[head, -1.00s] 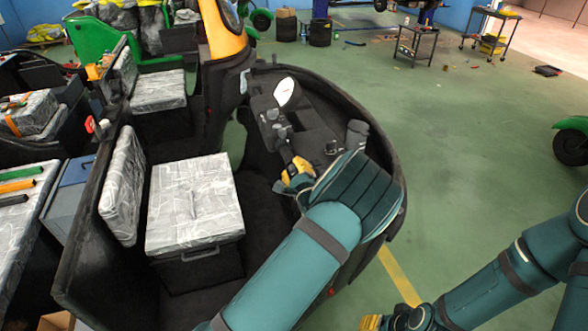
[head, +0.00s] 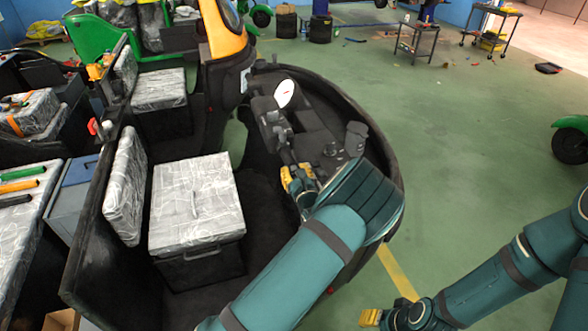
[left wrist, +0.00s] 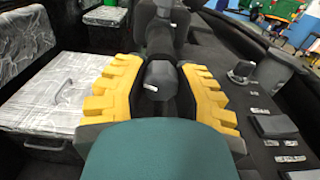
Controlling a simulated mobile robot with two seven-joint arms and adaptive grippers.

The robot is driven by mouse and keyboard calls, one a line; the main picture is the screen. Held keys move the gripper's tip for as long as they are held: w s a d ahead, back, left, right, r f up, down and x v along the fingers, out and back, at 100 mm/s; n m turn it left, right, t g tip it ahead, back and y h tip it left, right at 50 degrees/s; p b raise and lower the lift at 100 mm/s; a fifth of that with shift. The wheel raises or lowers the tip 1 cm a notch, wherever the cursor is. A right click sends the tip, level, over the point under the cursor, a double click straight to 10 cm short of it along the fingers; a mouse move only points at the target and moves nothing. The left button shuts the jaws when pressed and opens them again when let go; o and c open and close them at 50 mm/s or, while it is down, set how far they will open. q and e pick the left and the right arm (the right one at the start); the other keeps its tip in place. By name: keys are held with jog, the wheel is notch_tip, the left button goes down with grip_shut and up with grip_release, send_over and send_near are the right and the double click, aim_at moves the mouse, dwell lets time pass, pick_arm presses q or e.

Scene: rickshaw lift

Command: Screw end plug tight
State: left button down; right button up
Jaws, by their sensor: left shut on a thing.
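The dark grey end plug (left wrist: 160,77) shows in the left wrist view, at the near end of the dark handlebar (left wrist: 163,30). My left gripper (left wrist: 160,90) is shut on it, with one yellow finger on each side. In the head view my left gripper (head: 298,179) is at the near end of the handlebar, over the rickshaw's front cowl. The plug is hidden there by the gripper and arm, and its thread is out of sight. My right gripper (head: 371,318) is low at the picture's bottom, away from the rickshaw; only part of its yellow fingers shows.
The plastic-wrapped seat (head: 195,205) stands left of my left arm. A round white-faced mirror or gauge (head: 285,92) is beyond the gripper. The dark cowl (head: 385,150) curves close on the right. Green floor (head: 470,150) is open farther right.

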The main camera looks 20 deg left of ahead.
pick_arm(q)
jog(key=shift+f+m, duration=0.1)
jog(key=shift+m, duration=0.9)
jog(key=m, duration=0.9)
jog(key=shift+s+m, duration=0.1)
jog(key=shift+m, duration=1.8)
jog(key=shift+a, duration=0.1)
jog(key=c, duration=0.6)
grip_release()
jog(key=shift+c, duration=0.2)
